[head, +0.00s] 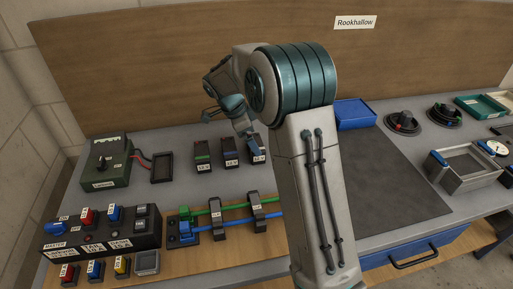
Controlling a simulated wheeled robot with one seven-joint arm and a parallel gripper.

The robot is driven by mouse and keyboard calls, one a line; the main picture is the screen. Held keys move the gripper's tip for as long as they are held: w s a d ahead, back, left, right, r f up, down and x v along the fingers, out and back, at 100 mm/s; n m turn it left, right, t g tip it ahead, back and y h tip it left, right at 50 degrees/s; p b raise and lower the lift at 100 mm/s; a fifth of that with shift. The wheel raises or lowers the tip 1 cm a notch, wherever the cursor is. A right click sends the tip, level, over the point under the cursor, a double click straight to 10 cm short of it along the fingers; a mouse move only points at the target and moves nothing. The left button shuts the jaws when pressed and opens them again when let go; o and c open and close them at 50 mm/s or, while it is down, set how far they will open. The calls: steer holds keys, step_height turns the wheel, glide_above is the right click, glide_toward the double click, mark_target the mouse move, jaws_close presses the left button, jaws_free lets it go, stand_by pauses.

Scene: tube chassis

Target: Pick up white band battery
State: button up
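Three dark block-shaped batteries with white labels stand in a row on the grey bench. The left one (203,156) shows green and reddish bands. The middle one (230,152) is dark with a dull coloured band. The right one (260,156) is partly hidden behind my gripper (254,146). I cannot make out a white band apart from the labels. My gripper points down at the right battery, at or just above its top. The fingertips are too small and covered to show whether they are apart or touching it.
A green tester box (106,162) and a dark tray (162,168) are at left. A switch panel (102,234) and a wooden board (205,252) with green and blue tubes lie in front. A blue bin (355,114) and a dark mat (395,190) are right of my arm.

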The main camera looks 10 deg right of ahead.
mark_target(261, 159)
steer(key=x, duration=0.4)
steer(key=shift+w+f+p, duration=0.1)
steer(key=shift+p, duration=0.2)
steer(key=c, duration=1.2)
steer(key=shift+o, duration=0.2)
steer(key=shift+r, duration=0.25)
